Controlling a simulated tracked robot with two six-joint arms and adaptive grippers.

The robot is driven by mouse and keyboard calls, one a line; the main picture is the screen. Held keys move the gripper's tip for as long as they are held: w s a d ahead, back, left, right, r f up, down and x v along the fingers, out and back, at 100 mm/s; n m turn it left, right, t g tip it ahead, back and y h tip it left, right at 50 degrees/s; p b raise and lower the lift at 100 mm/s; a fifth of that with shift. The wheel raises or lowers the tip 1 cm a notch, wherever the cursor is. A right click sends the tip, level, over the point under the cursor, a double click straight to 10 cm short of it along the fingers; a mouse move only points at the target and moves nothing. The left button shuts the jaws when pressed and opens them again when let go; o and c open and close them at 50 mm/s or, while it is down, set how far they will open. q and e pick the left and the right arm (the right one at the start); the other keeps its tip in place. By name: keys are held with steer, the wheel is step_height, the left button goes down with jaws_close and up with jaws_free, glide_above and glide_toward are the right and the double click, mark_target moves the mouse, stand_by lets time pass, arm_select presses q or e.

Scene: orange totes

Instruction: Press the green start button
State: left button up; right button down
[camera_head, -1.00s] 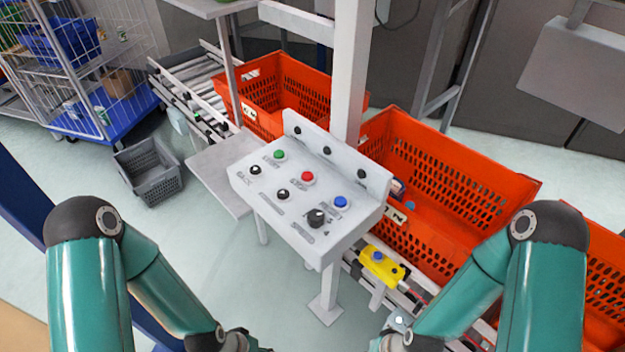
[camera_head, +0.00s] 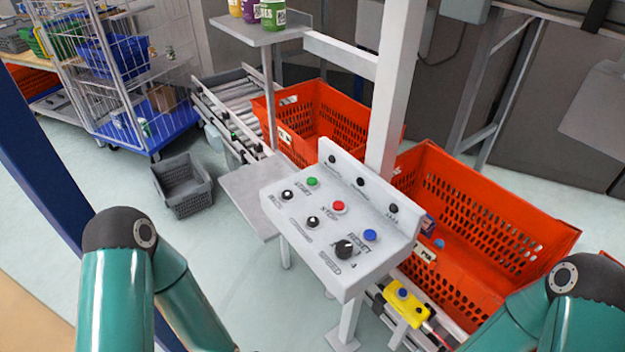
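The green start button (camera_head: 312,182) is a small round cap at the upper left of a pale grey control panel (camera_head: 330,262) in the head view. A red stop button (camera_head: 338,208) and a blue reset button (camera_head: 370,235) sit to its right on the same panel, with several black knobs around them. My two teal arms come in at the lower left and lower right, both short of the panel. Both grippers are below the frame's bottom edge, so their fingers are hidden. Nothing covers the green button.
Orange totes (camera_head: 440,163) stand on a conveyor behind the panel. A grey post (camera_head: 398,85) rises just behind it. A yellow box with a blue button (camera_head: 408,306) sits below right. A grey crate (camera_head: 183,186) is on the floor at left, with clear floor in front.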

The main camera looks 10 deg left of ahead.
arm_select(q)
steer(key=shift+c, duration=0.3)
jaws_close()
stand_by(1.0)
